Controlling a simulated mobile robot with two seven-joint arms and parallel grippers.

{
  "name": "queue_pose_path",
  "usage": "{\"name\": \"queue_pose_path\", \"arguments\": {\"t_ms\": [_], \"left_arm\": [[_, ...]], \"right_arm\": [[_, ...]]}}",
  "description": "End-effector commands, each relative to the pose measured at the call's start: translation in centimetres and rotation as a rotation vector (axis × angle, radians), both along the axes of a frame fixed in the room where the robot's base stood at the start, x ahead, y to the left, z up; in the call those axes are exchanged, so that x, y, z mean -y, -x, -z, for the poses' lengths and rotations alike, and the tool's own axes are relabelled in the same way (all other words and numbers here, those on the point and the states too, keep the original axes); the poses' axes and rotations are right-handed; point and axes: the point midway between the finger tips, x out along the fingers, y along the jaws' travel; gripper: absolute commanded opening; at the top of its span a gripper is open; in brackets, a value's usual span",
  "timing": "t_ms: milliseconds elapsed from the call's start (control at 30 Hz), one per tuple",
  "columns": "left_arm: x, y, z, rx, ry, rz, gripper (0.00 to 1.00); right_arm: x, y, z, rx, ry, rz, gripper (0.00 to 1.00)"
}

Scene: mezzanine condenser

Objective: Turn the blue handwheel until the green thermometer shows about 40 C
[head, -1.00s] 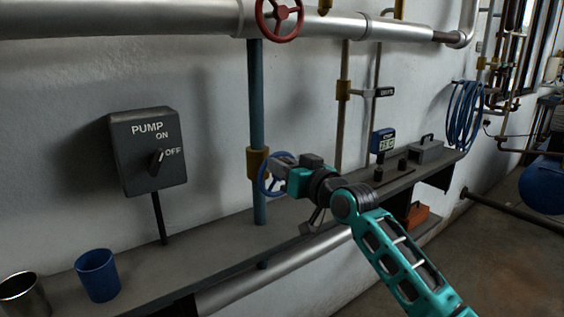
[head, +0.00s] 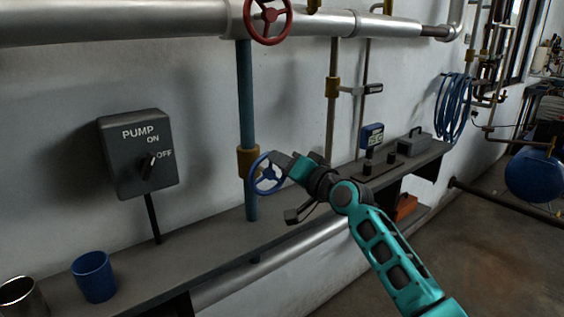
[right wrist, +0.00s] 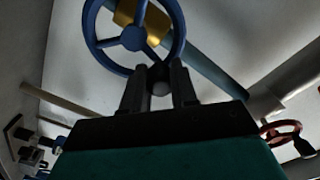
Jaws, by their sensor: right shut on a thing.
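The blue handwheel (head: 254,177) sits on the yellow valve fitting of a vertical teal pipe, left of centre in the head view. My right gripper (head: 275,160) is shut on its upper right rim. In the right wrist view the blue wheel (right wrist: 133,38) fills the top, and the two fingers of the right gripper (right wrist: 159,80) close on its near rim. I cannot make out a green thermometer. My left gripper is not in view.
A PUMP switch box (head: 138,155) hangs at left, its knob towards OFF. A red handwheel (head: 268,20) sits above on the big pipe. A blue cup (head: 94,277) and a metal cup (head: 22,298) stand on the shelf. A grey toolbox (head: 415,142) stands at its far end.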

Motion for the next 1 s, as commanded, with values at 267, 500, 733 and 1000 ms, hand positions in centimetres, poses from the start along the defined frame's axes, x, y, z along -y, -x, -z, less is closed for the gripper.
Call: {"name": "queue_pose_path", "arguments": {"t_ms": [267, 500, 733, 1000], "left_arm": [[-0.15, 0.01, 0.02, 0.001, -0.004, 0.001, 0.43], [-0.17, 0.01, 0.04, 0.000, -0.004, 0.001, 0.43], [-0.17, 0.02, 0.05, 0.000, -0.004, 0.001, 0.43], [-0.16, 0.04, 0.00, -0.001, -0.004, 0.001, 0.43]], "right_arm": [[0.06, -0.03, 0.05, -0.007, -0.008, 0.001, 0.00], [0.05, -0.02, 0.05, -0.006, -0.007, 0.001, 0.34], [0.04, -0.03, 0.03, -0.005, -0.007, 0.000, 0.53], [0.16, 0.14, 0.01, -0.005, -0.006, 0.000, 0.53]]}}
